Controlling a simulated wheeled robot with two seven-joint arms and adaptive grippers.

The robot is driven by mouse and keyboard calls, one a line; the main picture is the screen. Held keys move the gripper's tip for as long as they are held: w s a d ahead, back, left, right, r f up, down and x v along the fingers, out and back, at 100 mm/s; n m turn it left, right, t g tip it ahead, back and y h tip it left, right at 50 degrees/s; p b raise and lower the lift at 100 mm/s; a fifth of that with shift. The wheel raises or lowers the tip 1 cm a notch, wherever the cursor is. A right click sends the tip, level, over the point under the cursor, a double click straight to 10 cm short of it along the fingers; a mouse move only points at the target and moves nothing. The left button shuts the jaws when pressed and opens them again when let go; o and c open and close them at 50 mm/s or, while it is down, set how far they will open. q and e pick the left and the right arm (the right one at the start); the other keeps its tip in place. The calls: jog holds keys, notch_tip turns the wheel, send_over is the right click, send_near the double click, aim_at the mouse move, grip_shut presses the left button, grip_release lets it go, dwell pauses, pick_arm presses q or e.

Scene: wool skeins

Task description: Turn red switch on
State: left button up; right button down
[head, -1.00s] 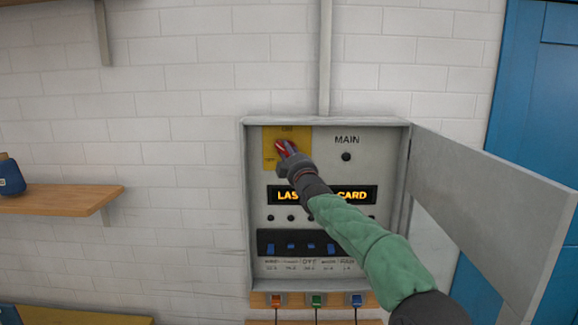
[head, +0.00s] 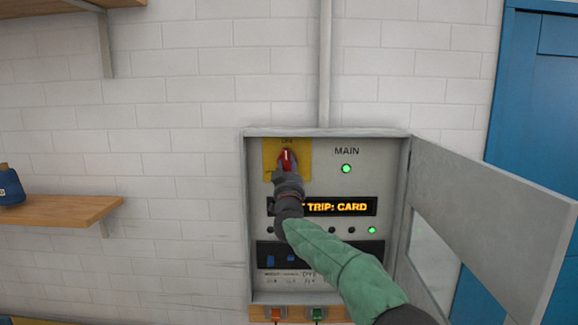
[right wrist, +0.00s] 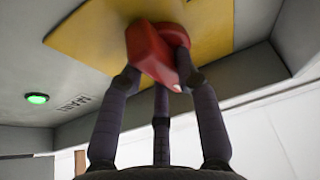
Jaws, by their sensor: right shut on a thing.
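The red switch (head: 287,160) is a rotary handle on a yellow plate (head: 270,150) at the upper left inside the open panel box. It stands upright, pointing at the ON label. My right gripper (head: 286,166) is shut on it from below. In the right wrist view, the fingers of my right gripper (right wrist: 158,75) are around the red switch (right wrist: 155,50), which partly hides the yellow plate (right wrist: 95,30). The MAIN lamp (head: 346,169) glows green and also shows in the right wrist view (right wrist: 36,98). My left gripper is not in view.
The panel's door (head: 490,220) hangs open to the right. An amber display (head: 340,207) reads TRIP: CARD, partly hidden by my arm. A small lamp (head: 372,230) is green. A wooden shelf (head: 65,212) with a blue skein (head: 10,187) is at the left.

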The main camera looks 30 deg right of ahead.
jog(key=shift+f+m+h, duration=0.1)
jog(key=shift+m+h, duration=0.2)
jog(key=shift+m, duration=0.4)
jog(key=c, duration=0.9)
grip_release()
jog(key=v, duration=1.2)
jog(key=shift+a, duration=0.1)
